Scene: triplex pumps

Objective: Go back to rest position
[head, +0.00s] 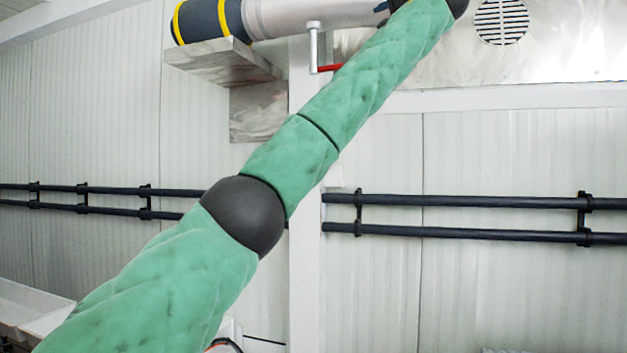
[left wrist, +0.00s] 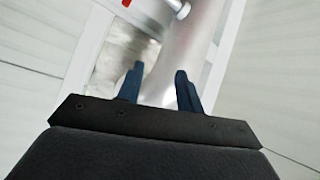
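My left gripper shows in the left wrist view (left wrist: 160,69) with its two dark blue fingers apart and nothing between them. A silver pipe (left wrist: 188,45) lies beyond the fingertips; whether they touch it I cannot tell, but the fingers are not closed on it. In the head view my green left arm rises from the lower left to the top edge, right of centre. Its hand end is at the top edge and mostly out of the picture. My right arm and gripper are in neither view.
A silver pipe (head: 310,14) with a dark, yellow-banded end (head: 208,18) runs along the top, above a metal bracket (head: 222,60). A red-handled valve (head: 328,68) is close to my arm. Black rails (head: 470,202) cross the white wall. A white post (head: 307,290) stands behind my arm.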

